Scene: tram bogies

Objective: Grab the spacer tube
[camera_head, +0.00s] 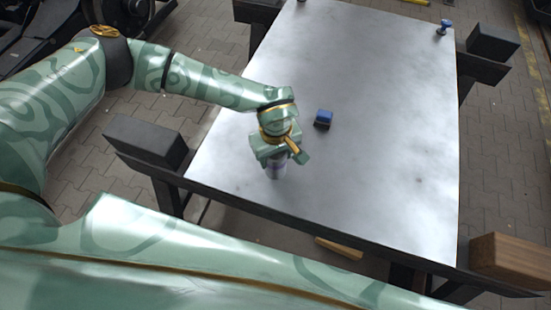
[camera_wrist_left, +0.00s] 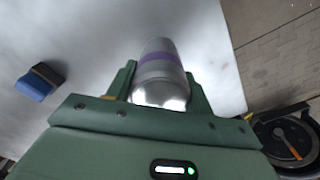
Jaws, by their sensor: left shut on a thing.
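The spacer tube (camera_wrist_left: 160,72) is a shiny metal cylinder with a purple band in the left wrist view. In the head view its lower part (camera_head: 277,172) shows below my left gripper (camera_head: 274,158), near the table's front left edge. My left gripper (camera_wrist_left: 160,92) has one finger on each side of the tube and is shut on it. The gripper hides the tube's upper part in the head view. I cannot tell whether the tube touches the table. My right gripper is not in view.
A blue and dark block (camera_head: 323,118) lies on the metal-topped table (camera_head: 380,130), right of my left gripper; it also shows in the left wrist view (camera_wrist_left: 36,84). A small blue item (camera_head: 444,27) stands at the far right corner. The table's middle is otherwise clear.

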